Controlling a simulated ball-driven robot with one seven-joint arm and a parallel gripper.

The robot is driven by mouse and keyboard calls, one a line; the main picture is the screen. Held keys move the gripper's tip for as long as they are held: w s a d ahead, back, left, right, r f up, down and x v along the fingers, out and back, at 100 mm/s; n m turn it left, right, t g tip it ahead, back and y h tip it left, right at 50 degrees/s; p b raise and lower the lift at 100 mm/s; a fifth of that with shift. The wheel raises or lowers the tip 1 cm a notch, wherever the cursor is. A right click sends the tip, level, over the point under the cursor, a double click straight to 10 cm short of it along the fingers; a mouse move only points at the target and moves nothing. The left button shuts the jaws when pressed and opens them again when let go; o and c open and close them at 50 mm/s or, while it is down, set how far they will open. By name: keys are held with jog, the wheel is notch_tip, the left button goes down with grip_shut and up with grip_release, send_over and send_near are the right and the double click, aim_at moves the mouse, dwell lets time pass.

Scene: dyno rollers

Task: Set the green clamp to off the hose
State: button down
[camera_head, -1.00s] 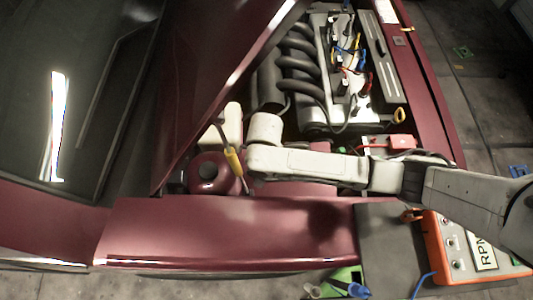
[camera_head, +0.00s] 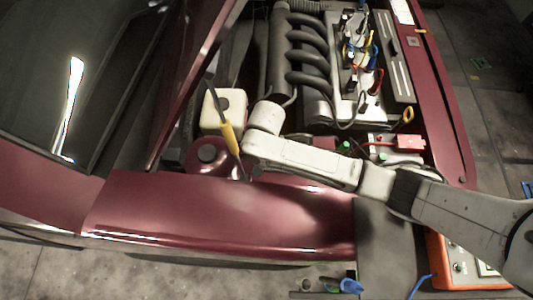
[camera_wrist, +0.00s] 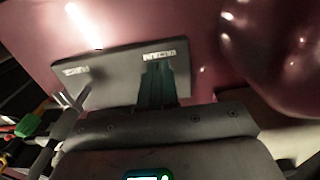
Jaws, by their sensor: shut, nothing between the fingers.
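A small green piece (camera_head: 346,147), likely the green clamp, shows just past my arm at the near side of the engine bay in the head view. A green piece also shows at the left edge of the wrist view (camera_wrist: 30,124), by a dark tube-like part; I cannot tell whether it grips a hose. My gripper (camera_wrist: 158,72) is shut and empty, its dark fingers pointing at a grey labelled panel (camera_wrist: 110,72). The green piece lies off to its left, apart from it. In the head view my gripper is hidden by the arm.
A yellow-handled rod (camera_head: 230,138) stands beside my wrist, near a white tank (camera_head: 224,106). A red clamp (camera_head: 409,142) and another green piece (camera_head: 383,157) are to the right. The dark red fender (camera_head: 220,215) bounds the bay in front. Dark red bodywork (camera_wrist: 275,50) fills the wrist view's upper right.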

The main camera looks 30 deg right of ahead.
notch_tip(320, 180, up, 10)
jog(key=shift+w+r, duration=0.15)
jog(key=shift+d, duration=0.1)
dwell(0.7)
